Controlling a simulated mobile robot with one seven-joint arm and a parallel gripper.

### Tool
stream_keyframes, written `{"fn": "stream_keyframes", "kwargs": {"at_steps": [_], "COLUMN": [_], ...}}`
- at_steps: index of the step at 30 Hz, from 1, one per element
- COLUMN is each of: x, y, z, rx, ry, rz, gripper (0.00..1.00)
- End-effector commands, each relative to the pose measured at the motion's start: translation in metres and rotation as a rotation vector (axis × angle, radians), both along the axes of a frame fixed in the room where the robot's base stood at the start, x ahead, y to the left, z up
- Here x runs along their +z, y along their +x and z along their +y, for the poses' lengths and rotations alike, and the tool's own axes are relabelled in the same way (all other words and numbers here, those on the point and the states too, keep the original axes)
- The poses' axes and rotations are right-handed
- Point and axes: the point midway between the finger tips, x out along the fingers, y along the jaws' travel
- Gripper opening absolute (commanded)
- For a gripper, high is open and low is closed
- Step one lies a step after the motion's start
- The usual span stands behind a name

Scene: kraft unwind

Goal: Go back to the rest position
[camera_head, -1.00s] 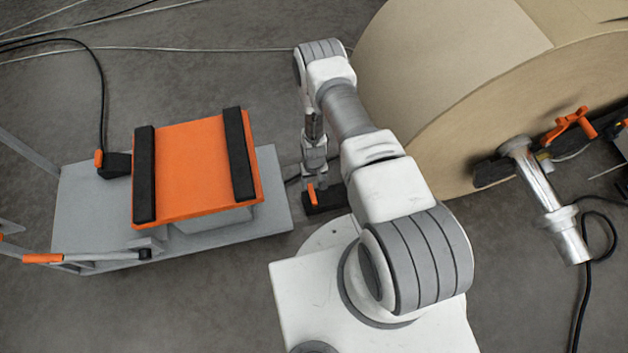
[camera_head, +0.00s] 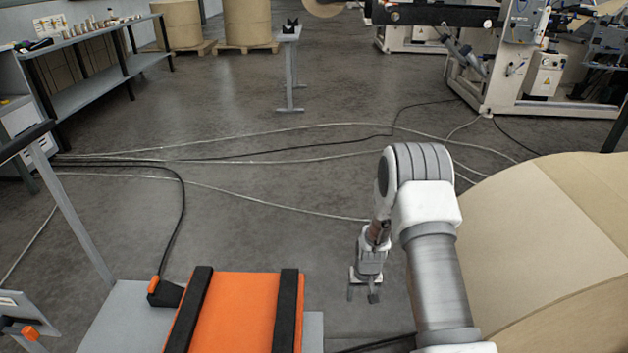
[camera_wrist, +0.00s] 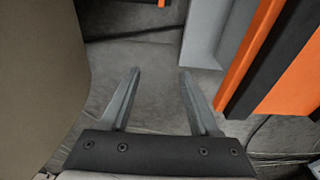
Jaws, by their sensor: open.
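My gripper (camera_head: 362,292) hangs from my arm in the head view, to the right of the cart with the orange top. In the wrist view my gripper (camera_wrist: 156,78) has its two fingers spread apart, with only grey floor seen between them. It is open and empty. No object touches the fingers.
The orange pad with black strips (camera_head: 240,315) sits on a grey cart (camera_head: 125,318) at lower left. A large kraft paper roll (camera_head: 545,235) stands close on the right. Cables (camera_head: 270,200) cross the floor ahead. A bench (camera_head: 105,75) and a machine (camera_head: 525,60) stand further back.

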Motion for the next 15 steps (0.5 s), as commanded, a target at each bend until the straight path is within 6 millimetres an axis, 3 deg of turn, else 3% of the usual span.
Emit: {"fn": "stream_keyframes", "kwargs": {"at_steps": [1,7,15], "x": [0.028,0.118,0.228], "y": [0.006,0.007,-0.016], "z": [0.000,0.000,-0.001], "rx": [0.000,0.002,0.004], "ry": [0.001,0.002,0.002], "rz": [-0.020,-0.063,-0.124], "gripper": [0.62,0.62,0.62]}}
